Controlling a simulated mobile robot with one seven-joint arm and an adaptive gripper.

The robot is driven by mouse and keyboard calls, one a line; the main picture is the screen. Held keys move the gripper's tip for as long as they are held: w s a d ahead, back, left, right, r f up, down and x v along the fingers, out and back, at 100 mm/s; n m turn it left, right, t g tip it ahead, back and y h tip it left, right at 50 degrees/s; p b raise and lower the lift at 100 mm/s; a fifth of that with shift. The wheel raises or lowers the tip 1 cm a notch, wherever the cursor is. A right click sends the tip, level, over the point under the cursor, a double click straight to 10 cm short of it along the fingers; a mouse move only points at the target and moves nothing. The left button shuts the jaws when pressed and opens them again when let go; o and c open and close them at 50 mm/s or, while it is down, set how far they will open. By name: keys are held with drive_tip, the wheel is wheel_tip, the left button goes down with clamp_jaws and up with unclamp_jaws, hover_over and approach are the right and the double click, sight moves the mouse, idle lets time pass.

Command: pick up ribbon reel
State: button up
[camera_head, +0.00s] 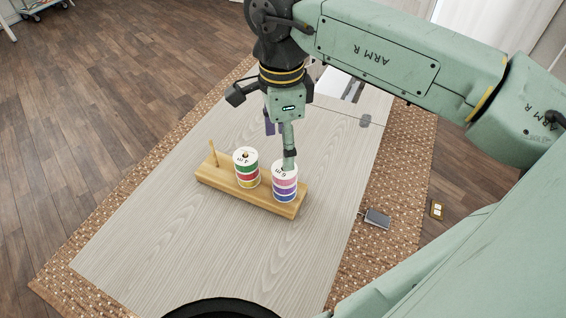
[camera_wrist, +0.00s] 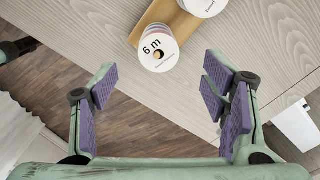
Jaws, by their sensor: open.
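Two ribbon reels stand upright on a wooden peg stand (camera_head: 217,178). The right reel (camera_head: 285,187) has pink, purple and blue bands. The left reel (camera_head: 246,171) has green, red and yellow bands. My gripper (camera_head: 280,147) is open and empty, with its fingers pointing down above and behind the right reel; one fingertip overlaps its top in the head view. In the wrist view a reel marked "6 m" (camera_wrist: 153,62) lies just beyond the gap between my open fingertips (camera_wrist: 160,86). Another reel (camera_wrist: 203,5) is cut off at the top edge.
The stand sits on a pale wooden table (camera_head: 165,230); a bare peg (camera_head: 213,153) rises at its left end. A small dark device (camera_head: 377,219) lies right of the table. The tabletop in front of the stand is clear.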

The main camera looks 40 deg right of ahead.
wheel_tip(320, 180, down, 8)
drive_tip(key=b, duration=0.3)
drive_tip(key=shift+r, duration=0.3)
drive_tip(key=shift+s, duration=0.1)
drive_tip(key=shift+c, duration=0.3)
drive_tip(key=c, duration=1.1)
drive_tip(key=shift+o, duration=0.2)
drive_tip(key=shift+r, duration=0.1)
wheel_tip(320, 180, up, 10)
drive_tip(key=p, duration=0.5)
drive_tip(key=shift+p, duration=0.4)
